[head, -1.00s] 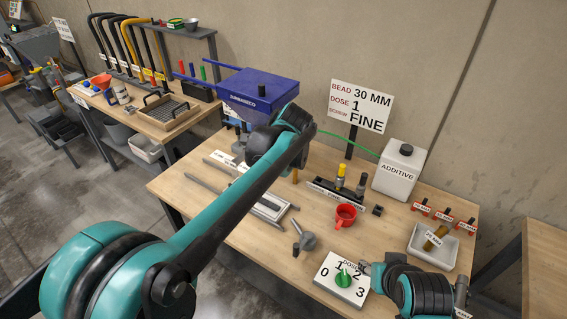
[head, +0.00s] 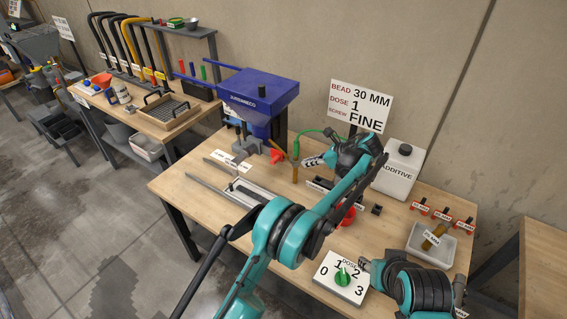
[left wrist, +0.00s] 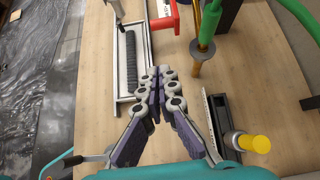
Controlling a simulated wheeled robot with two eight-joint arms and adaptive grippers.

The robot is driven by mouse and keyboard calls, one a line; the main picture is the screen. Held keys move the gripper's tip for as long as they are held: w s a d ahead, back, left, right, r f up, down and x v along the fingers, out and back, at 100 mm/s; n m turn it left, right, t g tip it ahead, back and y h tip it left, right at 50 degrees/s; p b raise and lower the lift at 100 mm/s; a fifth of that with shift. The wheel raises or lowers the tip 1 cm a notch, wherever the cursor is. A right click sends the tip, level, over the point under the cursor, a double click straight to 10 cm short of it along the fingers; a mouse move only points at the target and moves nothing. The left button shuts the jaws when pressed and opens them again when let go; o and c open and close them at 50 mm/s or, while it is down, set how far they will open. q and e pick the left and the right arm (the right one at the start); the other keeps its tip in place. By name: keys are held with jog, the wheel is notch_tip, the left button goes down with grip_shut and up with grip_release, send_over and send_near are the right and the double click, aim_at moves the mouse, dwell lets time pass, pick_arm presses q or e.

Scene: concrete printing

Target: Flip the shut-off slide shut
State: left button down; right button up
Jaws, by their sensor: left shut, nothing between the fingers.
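A blue hopper machine (head: 258,95) stands at the back of the table. A small red part (head: 278,156), possibly the shut-off slide, sits low at its outlet; I cannot tell its position. In the left wrist view a red part (left wrist: 173,18) shows at the top edge, beyond my fingertips. My left gripper (head: 308,162) is shut and empty, to the right of the red part and apart from it. Its closed fingers (left wrist: 160,72) show above the table in the left wrist view. My right gripper (head: 364,265) is small and dark beside the dose dial; its fingers are unclear.
A green hose and brass-coloured rod (left wrist: 200,50) stand right of my left fingers. A grey tray with a dark screw (left wrist: 130,65) lies left. A red mug (head: 347,216) is partly hidden by my arm. The dose dial (head: 341,278) and additive can (head: 398,170) are to the right.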

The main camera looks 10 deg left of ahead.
pick_arm(q)
jog(key=shift+w+d+f, duration=0.1)
jog(key=shift+d+f, duration=0.25)
jog(key=shift+f, duration=0.1)
jog(key=shift+a+f, duration=0.1)
jog(key=w+a+f+b, duration=0.4)
jog(key=w+a+f, duration=0.1)
jog(key=a, duration=0.5)
jog(key=shift+w+f, duration=0.2)
jog(key=shift+a, duration=0.1)
